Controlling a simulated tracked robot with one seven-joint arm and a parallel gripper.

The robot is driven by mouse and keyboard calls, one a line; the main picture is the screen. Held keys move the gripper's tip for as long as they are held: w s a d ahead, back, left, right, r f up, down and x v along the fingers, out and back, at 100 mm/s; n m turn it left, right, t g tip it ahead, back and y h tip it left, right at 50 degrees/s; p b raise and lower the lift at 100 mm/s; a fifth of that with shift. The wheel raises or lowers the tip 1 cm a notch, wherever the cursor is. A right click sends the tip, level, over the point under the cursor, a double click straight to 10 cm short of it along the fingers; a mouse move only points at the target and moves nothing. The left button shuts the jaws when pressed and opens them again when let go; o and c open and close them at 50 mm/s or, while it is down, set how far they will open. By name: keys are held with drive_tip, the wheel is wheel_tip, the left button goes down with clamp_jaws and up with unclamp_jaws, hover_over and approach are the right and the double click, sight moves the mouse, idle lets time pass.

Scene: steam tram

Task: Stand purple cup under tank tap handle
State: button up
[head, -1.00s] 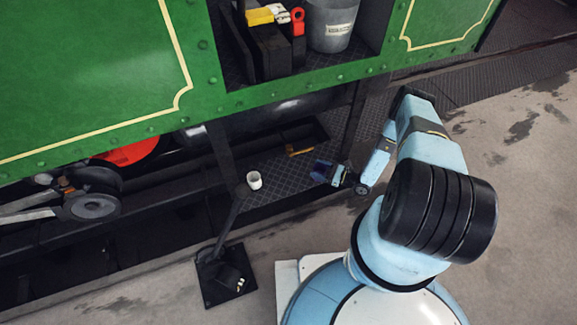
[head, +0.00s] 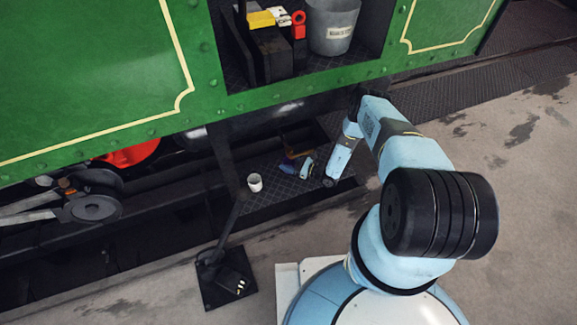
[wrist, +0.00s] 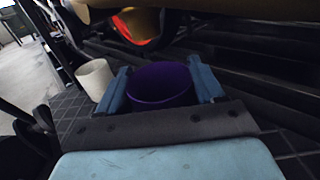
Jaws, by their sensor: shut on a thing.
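The purple cup (wrist: 160,84) is between my gripper's two blue fingers (wrist: 160,88) in the wrist view, its rim facing up. My gripper is shut on it. In the head view, my gripper (head: 290,176) is low over the dark checkered step, just in front of the brass tap handle (head: 297,154). The cup is hard to make out there. A tan bar (wrist: 200,10) crosses the top of the wrist view, above and beyond the cup; it may be the tap handle. I cannot tell whether the cup touches the step.
A white cup (head: 255,183) stands on the step left of my gripper; it also shows left of the fingers in the wrist view (wrist: 95,79). A dark post (head: 232,215) rises beside it. The green tram side (head: 100,75) and a bucket (head: 332,27) are above.

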drive_tip(key=shift+f, duration=1.25)
drive_tip(key=shift+f, duration=0.1)
drive_tip(key=o, duration=1.1)
drive_tip(key=shift+c, duration=0.2)
drive_tip(key=v, duration=1.2)
